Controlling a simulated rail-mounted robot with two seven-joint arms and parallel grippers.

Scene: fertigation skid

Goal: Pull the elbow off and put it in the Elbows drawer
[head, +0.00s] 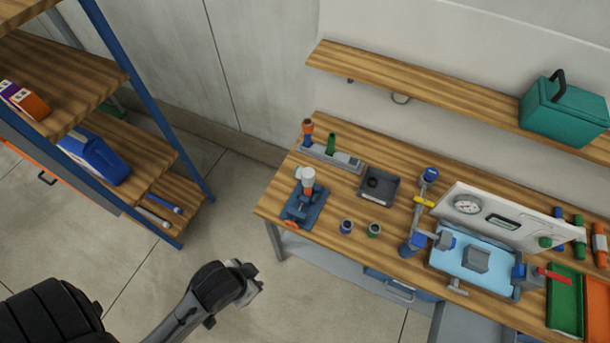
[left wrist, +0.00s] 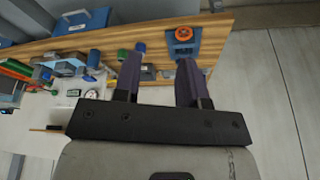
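A whitish elbow-shaped fitting (head: 306,176) stands on top of an orange-banded piece in the blue vise (head: 302,208), near the left end of the wooden bench. The vise with its orange handwheel also shows in the left wrist view (left wrist: 183,46); I cannot make out the elbow there. My left gripper (head: 254,281) is over the floor, left of and in front of the bench, apart from the vise. Its two fingers stand apart and empty in the left wrist view (left wrist: 159,80). A blue drawer (head: 385,282) is under the bench; no Elbows label is readable. My right gripper is not in view.
The bench (head: 270,200) carries a dark tray (head: 379,186), two small fittings (head: 360,228), a tool holder (head: 333,157) and a gauge panel over a light-blue basin (head: 472,265). A shelf rack (head: 150,150) stands at left. The floor between rack and bench is clear.

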